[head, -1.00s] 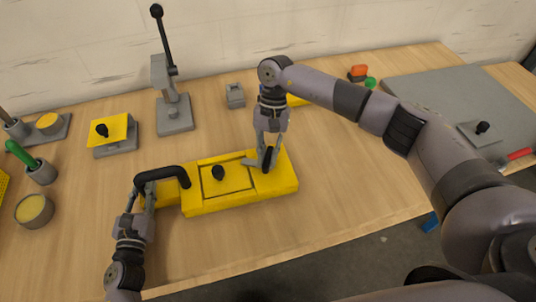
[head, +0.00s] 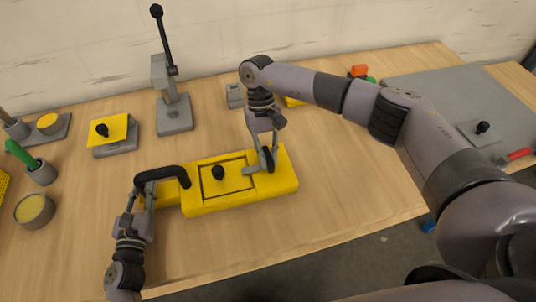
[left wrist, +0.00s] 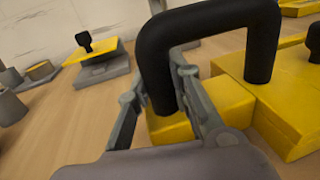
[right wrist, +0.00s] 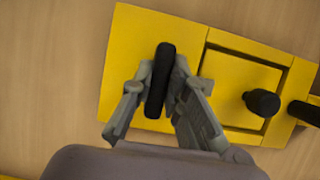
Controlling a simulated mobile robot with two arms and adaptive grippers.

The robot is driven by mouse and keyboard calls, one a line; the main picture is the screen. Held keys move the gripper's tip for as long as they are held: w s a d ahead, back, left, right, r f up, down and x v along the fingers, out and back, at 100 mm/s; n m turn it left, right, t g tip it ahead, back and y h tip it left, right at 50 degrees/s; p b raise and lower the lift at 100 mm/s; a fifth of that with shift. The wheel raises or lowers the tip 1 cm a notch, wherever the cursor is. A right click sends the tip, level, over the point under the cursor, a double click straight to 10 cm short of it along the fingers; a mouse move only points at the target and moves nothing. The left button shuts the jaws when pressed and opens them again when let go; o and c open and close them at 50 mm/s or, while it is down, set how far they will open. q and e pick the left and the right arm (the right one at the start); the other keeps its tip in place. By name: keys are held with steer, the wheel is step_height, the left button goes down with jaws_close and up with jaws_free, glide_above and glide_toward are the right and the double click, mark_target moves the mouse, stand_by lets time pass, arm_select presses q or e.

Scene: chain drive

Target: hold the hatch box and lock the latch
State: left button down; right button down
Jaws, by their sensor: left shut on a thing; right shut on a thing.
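The yellow hatch box (head: 230,204) lies on the bench with a lid (head: 232,184) set in its middle and a black knob (head: 218,172) on the lid. My left gripper (head: 146,192) is shut on the box's black handle (head: 165,171); in the left wrist view the fingers close around a leg of that handle (left wrist: 212,22). My right gripper (head: 262,162) is shut on the black latch grip at the box's right end, which stands between the fingers in the right wrist view (right wrist: 160,80). A grey latch bar (head: 251,171) reaches left toward the lid's right edge. The fingers partly hide the latch.
Behind the box stand a grey lever press (head: 173,112), a small grey block (head: 235,96) and a yellow-topped stand (head: 109,134). Round containers (head: 35,209) are at the left. A grey plate (head: 450,98) lies at the right. The bench in front is clear.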

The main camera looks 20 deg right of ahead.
steer(key=c, duration=1.6)
jaws_free()
steer(key=shift+o, duration=0.2)
steer(key=v, duration=1.2)
arm_select(q)
steer(key=c, duration=1.4)
jaws_free()
steer(key=shift+o, duration=0.2)
